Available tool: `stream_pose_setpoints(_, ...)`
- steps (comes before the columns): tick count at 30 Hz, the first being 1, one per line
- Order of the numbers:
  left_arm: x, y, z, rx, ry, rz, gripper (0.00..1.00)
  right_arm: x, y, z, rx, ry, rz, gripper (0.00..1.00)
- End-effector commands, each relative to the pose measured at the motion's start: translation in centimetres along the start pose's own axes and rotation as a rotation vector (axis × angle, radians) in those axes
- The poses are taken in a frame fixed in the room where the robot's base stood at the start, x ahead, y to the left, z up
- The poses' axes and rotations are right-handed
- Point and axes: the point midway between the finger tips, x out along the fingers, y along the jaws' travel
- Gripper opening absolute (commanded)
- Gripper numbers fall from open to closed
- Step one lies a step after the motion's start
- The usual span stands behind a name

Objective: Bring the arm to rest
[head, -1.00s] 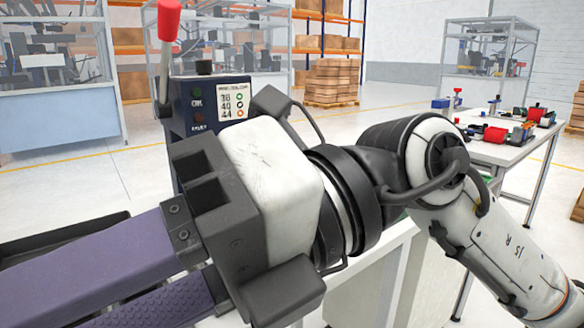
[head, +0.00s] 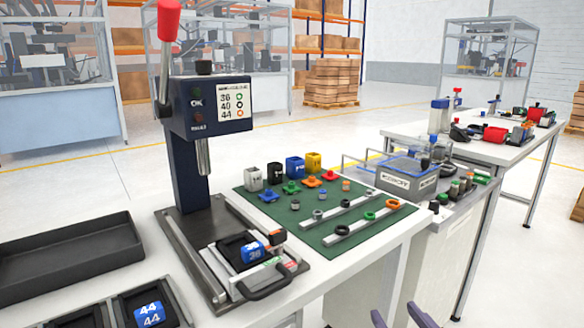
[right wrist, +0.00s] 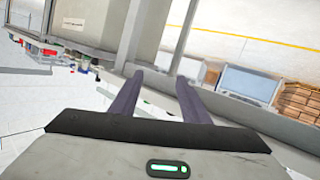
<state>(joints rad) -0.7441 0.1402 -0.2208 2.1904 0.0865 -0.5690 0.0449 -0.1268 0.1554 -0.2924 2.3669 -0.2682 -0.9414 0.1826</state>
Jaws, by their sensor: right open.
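My right gripper (head: 400,316) shows only as two purple fingertips at the bottom edge of the head view, low in front of the workbench. In the right wrist view its two purple fingers (right wrist: 160,80) stand apart with nothing between them, so it is open and empty. The rest of my right arm is out of the head view. My left gripper is not in view.
A dark press (head: 207,120) with a red-knobbed lever stands on the white bench, a blue part (head: 253,252) in its fixture. Right of it is a green mat (head: 345,240) with small parts. A black tray (head: 60,262) lies left. A second table (head: 470,150) stands behind.

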Motion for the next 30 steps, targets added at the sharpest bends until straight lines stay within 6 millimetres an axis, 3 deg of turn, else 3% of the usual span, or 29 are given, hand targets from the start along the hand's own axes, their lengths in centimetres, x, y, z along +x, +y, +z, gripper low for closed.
stream_pose_setpoints(1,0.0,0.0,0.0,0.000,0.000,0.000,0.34,-0.9,0.2,3.9,0.011,-0.118,-0.002,0.42)
stream_pose_setpoints(3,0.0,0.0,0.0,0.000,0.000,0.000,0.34,-2.6,0.2,8.8,0.021,-0.275,-0.012,0.42)
stream_pose_setpoints(6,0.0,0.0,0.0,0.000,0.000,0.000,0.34,-5.4,0.1,14.1,0.028,-0.459,-0.031,0.42)
stream_pose_setpoints(12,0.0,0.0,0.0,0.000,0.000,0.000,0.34,-10.8,-0.3,21.0,0.033,-0.722,-0.074,0.42)
stream_pose_setpoints(21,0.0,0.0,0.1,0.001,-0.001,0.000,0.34,-18.1,-1.1,27.0,0.038,-0.999,-0.142,0.42)
stream_pose_setpoints(30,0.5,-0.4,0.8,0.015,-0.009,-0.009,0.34,-14.0,-3.9,28.4,0.071,-0.805,-0.188,0.42)
